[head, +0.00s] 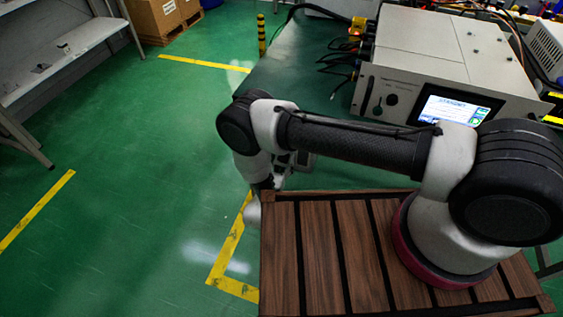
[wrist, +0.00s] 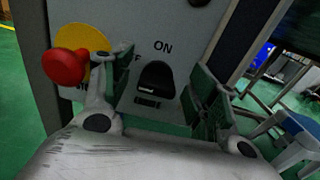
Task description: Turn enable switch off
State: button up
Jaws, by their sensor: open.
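The enable switch is a black switch (wrist: 155,82) on a grey panel (wrist: 130,22) in the wrist view. "ON" is printed above it, and part of a second label, ending in "F", shows at its upper left. My gripper (wrist: 163,76) is open, with one finger on each side of the switch. Its fingers partly cover the panel, and I cannot tell whether they touch the switch. In the head view my gripper (head: 290,163) is mostly hidden behind my arm, and I cannot make out the switch there.
A red mushroom button (wrist: 66,67) on a yellow disc (wrist: 84,44) sits left of the switch, close to the left finger. In the head view a generator box (head: 425,45) with a lit screen (head: 455,108) stands on the bench. Green floor (head: 130,150) is open at left.

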notch_tip(320, 180, up, 9)
jog(key=shift+r, duration=0.15)
jog(key=shift+s+a, duration=0.1)
jog(key=shift+s, duration=0.05)
dwell(0.5)
